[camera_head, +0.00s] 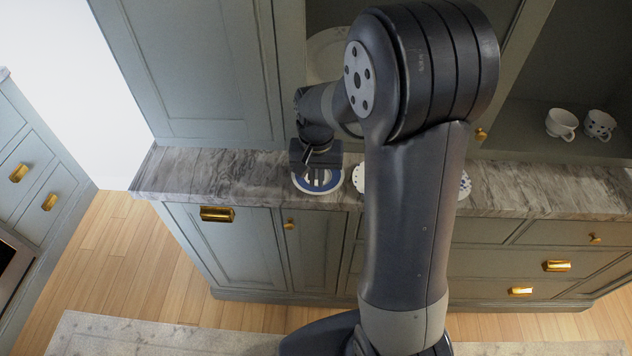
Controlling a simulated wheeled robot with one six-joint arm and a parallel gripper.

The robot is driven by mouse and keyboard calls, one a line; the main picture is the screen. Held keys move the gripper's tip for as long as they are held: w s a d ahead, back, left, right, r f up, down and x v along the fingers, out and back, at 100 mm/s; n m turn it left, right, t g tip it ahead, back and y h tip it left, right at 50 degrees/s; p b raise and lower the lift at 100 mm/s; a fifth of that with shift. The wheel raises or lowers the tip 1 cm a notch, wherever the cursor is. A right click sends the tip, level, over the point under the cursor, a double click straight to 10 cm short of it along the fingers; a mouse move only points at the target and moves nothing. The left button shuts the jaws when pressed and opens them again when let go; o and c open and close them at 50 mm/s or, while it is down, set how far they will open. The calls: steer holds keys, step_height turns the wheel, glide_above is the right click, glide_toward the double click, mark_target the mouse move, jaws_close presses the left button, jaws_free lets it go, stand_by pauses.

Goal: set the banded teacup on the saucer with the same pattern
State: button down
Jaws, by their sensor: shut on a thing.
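My gripper (320,178) points down over the counter at the left of my arm. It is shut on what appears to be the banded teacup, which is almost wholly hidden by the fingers. A white saucer with a broad blue band (299,181) lies on the counter directly below and around the fingertips. I cannot tell whether the cup touches this saucer or hangs just above it.
A spotted saucer (465,184) and another pale patterned saucer (358,180) lie on the marble counter (540,192), partly hidden by my arm. A white cup (561,124) and a dotted cup (599,125) stand in the right cabinet. A large plate (326,52) stands behind my arm.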

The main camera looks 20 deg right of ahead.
mark_target(316, 195)
step_height(316, 195, down, 4)
steer(key=shift+f+p, duration=0.1)
steer(key=shift+p, duration=0.2)
steer(key=c, duration=1.6)
jaws_free()
steer(key=shift+o, duration=0.2)
steer(key=shift+r, duration=0.2)
step_height(316, 195, up, 12)
steer(key=shift+f+b, duration=0.1)
steer(key=shift+b, duration=0.45)
